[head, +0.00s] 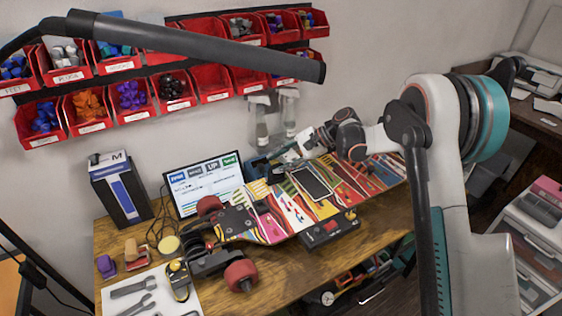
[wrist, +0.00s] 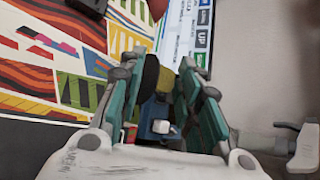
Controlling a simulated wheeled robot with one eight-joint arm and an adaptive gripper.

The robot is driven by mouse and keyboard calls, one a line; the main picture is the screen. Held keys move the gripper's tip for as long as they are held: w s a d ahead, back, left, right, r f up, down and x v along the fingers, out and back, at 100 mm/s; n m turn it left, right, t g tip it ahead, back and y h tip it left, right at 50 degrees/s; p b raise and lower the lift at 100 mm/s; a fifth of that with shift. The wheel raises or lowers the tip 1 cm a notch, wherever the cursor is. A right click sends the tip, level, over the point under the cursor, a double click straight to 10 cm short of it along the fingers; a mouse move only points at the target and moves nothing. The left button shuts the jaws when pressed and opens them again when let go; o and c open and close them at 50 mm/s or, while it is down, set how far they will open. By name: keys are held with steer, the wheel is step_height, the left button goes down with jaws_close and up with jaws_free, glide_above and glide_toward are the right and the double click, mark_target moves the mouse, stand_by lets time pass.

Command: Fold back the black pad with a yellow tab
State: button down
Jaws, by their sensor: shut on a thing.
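The black pad (wrist: 150,73) shows in the wrist view as a dark rounded edge between my gripper's teal fingers, with its yellow tab (wrist: 166,80) beside it. My gripper (wrist: 161,68) is shut on the pad; the fingers hide much of it. In the head view my gripper (head: 300,147) is over the far edge of the colourful skateboard deck (head: 270,229), right of the laptop-like screen. The pad is too small and covered to make out clearly there.
A blue device (wrist: 156,125) sits below the fingers in the wrist view. A lit screen (head: 204,185) stands behind the deck. Red bins (head: 214,82) hang on the wall.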

steer(key=c, duration=1.4)
jaws_free()
steer(key=shift+w+a+f, duration=0.1)
steer(key=shift+a+f, duration=0.05)
steer(key=shift+f, duration=0.05)
steer(key=shift+c, duration=0.2)
steer(key=shift+w+a+f, duration=0.15)
steer(key=shift+f, duration=0.05)
steer(key=shift+r, duration=0.2)
steer(key=shift+d, duration=0.2)
steer(key=s+v, duration=0.1)
steer(key=v, duration=1)
steer(key=shift+w+d+r, duration=0.3)
steer(key=shift+w, duration=0.1)
